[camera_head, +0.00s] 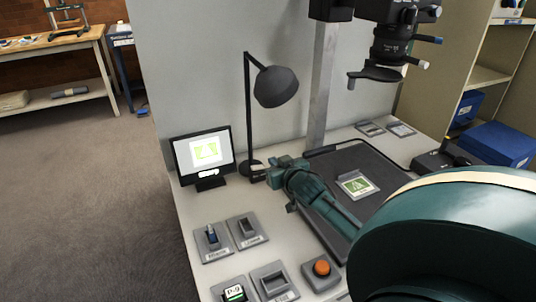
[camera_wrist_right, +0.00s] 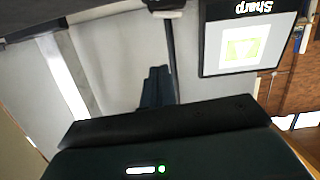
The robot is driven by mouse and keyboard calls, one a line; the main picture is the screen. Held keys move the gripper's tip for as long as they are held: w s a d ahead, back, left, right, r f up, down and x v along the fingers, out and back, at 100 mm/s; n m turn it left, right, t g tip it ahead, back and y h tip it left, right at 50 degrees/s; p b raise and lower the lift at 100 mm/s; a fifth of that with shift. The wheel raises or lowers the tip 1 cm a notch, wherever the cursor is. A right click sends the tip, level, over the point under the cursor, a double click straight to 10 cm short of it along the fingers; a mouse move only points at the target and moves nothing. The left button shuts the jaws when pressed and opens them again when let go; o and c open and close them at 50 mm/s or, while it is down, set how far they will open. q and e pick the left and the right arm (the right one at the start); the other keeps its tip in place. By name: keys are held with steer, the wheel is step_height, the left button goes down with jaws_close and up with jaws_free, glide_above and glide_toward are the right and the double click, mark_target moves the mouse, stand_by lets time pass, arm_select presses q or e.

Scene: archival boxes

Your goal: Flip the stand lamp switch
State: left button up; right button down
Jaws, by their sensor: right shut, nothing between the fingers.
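A black stand lamp (camera_head: 247,110) with a thin post and a dark shade (camera_head: 276,88) stands upright on the bench beside the monitor. Its post also shows in the right wrist view (camera_wrist_right: 170,42), along with part of its base (camera_wrist_right: 164,5). A small dark block with a pale top (camera_head: 257,171) sits at the foot of the post; I cannot tell its switch position. My right gripper (camera_head: 272,172) is shut and empty, its tips close to this block; I cannot tell whether they touch. Its fingers (camera_wrist_right: 157,85) show near the post in the wrist view. My left gripper is out of view.
A small monitor (camera_head: 203,153) stands left of the lamp. Under my right arm lies a dark mat (camera_head: 330,167) with a green-labelled piece (camera_head: 357,185). Several grey trays and an orange button (camera_head: 321,267) are at the front. A metal column (camera_head: 322,90) rises behind.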

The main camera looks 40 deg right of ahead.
steer(key=v, duration=0.3)
steer(key=shift+s, duration=0.2)
stand_by(0.5)
